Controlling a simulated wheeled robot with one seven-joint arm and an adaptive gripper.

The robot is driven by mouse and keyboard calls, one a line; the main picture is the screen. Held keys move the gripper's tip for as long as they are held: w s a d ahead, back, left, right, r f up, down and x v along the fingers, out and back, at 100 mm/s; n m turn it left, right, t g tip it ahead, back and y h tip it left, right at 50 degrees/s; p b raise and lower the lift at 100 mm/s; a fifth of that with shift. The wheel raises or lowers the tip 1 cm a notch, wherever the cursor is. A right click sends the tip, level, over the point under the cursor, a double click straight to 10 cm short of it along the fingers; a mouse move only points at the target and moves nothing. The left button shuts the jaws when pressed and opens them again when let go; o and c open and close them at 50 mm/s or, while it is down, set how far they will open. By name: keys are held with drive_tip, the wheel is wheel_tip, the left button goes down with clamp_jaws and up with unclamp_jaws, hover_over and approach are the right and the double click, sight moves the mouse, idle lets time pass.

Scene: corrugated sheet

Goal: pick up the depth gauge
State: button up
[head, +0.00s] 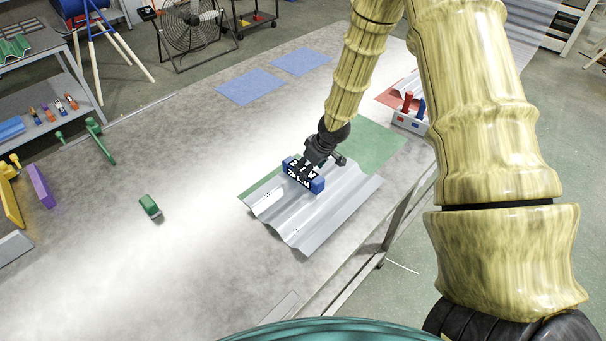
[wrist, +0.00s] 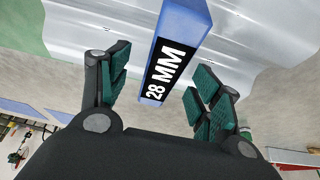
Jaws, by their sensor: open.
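The depth gauge (head: 316,186) looks to be the blue block with a black label. It lies on a grey corrugated sheet (head: 345,205) on the table. The label reads "28 MM" in the wrist view, where the block (wrist: 178,40) runs up between my fingers. My gripper (head: 312,163) is over the block in the head view and hides part of it. In the wrist view my gripper (wrist: 163,75) is open, one green-padded finger on each side of the block, with gaps to both. I cannot tell how far the fingertips reach down beside it.
A green mat (head: 375,143) lies under the sheet. A grey holder with red and blue handles (head: 409,122) stands at the right. Bare table surrounds the sheet's left side.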

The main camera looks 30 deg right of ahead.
drive_tip(key=shift+a+p+x, duration=0.25)
drive_tip(key=shift+p+x, duration=0.65)
drive_tip(key=shift+x, duration=0.45)
drive_tip(key=shift+p+x, duration=0.4)
drive_tip(key=shift+x, duration=0.9)
drive_tip(key=shift+c, duration=0.3)
drive_tip(key=c, duration=1.4)
drive_tip(key=shift+o, duration=0.2)
drive_tip(key=shift+r, duration=0.15)
